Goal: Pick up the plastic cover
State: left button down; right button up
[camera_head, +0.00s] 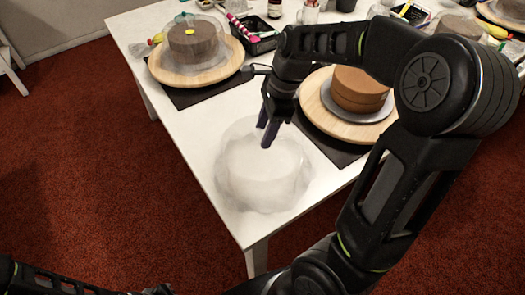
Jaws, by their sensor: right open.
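A clear, cloudy plastic cover (262,185) sits on the white table (195,130) near its front corner. My right gripper (267,137) points down at the back part of the cover's top, with its fingers open. From this angle I cannot tell whether the fingertips touch the cover or have its knob between them. Another clear cover (215,50) with a yellow knob stands over a brown cake on the left wooden turntable (178,76). My left arm shows only at the bottom left; its fingers are out of sight.
An uncovered brown cake (358,90) stands on the right wooden turntable (325,122), partly behind my right arm. Black mats lie under both turntables. A black tray (262,42), a small bottle (274,8) and other items crowd the back. The table's front edges run close to the near cover.

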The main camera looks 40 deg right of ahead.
jog(key=shift+a+f, duration=0.1)
jog(key=shift+f, duration=0.3)
grip_shut()
dwell(0.6)
dwell(0.9)
